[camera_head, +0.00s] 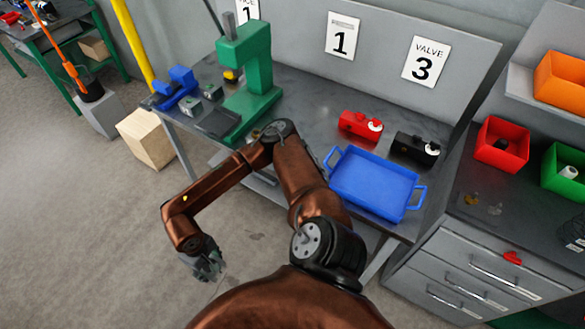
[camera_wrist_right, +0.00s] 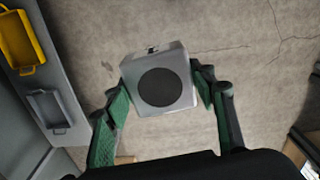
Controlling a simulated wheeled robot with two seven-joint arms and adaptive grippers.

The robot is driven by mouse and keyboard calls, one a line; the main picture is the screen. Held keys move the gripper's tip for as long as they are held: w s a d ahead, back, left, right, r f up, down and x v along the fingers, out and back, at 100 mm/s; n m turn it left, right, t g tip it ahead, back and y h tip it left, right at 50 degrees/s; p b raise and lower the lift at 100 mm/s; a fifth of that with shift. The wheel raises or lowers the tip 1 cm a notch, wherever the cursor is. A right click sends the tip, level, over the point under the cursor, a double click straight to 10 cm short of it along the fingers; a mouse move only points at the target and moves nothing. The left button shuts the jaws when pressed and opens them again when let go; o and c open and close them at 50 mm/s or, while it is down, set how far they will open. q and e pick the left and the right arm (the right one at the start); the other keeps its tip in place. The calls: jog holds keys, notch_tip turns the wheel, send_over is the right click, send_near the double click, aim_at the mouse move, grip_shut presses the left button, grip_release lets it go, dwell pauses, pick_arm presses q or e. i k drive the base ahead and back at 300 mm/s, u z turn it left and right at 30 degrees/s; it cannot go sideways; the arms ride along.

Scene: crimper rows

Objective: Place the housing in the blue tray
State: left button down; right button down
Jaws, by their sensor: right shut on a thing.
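The blue tray (camera_head: 376,183) lies on the grey workbench in the head view and looks empty. The housing (camera_wrist_right: 158,80), a light grey block with a dark round face, shows in the right wrist view. My right gripper (camera_wrist_right: 160,92) is shut on it, a green finger at each side, and holds it above the concrete floor. In the head view one brown arm bends out left and down. Its gripper (camera_head: 207,266), which I take as my left, hangs over the floor away from the bench, too small to tell its opening.
A red unit (camera_head: 360,126) and a black unit (camera_head: 414,149) stand behind the tray. A green press (camera_head: 246,75) stands at the bench's left. Red (camera_head: 502,143) and green bins stand at right. A wooden crate (camera_head: 147,138) is on the floor. A yellow tray (camera_wrist_right: 20,40) shows in the wrist view.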

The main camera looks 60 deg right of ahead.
aim_at(364, 182)
jog(key=k, duration=0.25)
jog(key=z, duration=2.15)
